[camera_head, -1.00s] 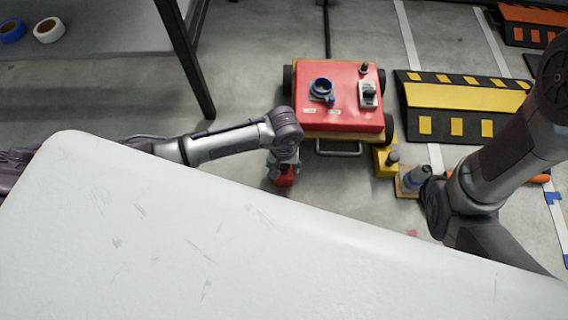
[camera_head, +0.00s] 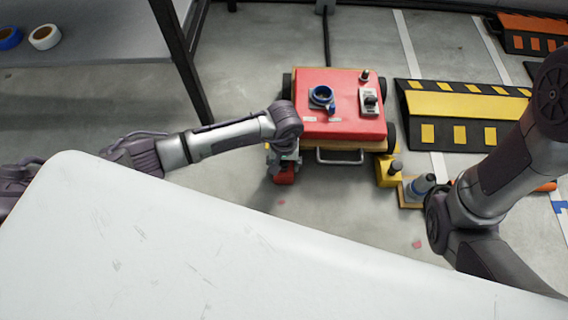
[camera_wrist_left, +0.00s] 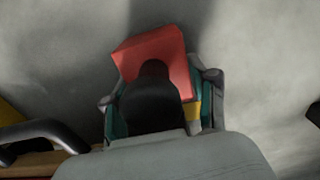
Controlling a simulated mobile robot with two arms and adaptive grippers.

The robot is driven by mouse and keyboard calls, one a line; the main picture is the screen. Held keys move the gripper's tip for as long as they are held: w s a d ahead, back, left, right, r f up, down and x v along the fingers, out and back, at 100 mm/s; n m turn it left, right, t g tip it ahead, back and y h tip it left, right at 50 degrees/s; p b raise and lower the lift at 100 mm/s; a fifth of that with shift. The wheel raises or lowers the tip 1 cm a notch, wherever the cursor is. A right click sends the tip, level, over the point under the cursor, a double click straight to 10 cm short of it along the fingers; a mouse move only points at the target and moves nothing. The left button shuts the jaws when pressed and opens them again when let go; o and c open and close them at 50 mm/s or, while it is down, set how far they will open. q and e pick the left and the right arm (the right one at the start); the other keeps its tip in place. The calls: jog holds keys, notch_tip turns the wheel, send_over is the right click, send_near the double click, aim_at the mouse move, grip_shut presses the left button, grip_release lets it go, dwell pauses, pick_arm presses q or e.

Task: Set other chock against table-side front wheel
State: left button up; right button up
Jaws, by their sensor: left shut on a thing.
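My left gripper (camera_head: 284,166) is shut on a red chock (camera_head: 285,177) with a dark knob handle, low over the floor. The left wrist view shows the chock (camera_wrist_left: 158,50) between the fingers of the gripper (camera_wrist_left: 160,98). The red-topped cart (camera_head: 341,119) stands just beyond, with its grey handle towards me. Its near left wheel is hidden behind my left wrist; I cannot tell whether the chock touches it. A yellow chock (camera_head: 386,176) with a dark knob sits by the near right wheel (camera_head: 391,138).
A white surface (camera_head: 180,240) fills the foreground. A grey table (camera_head: 90,45) with tape rolls stands at far left, its dark leg near the cart. A black-yellow ramp (camera_head: 465,110) is at right.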

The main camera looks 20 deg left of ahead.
pick_arm(q)
jog(key=shift+f, duration=0.15)
jog(key=o, duration=1.6)
jog(key=shift+o, duration=0.3)
notch_tip(320, 180, up, 12)
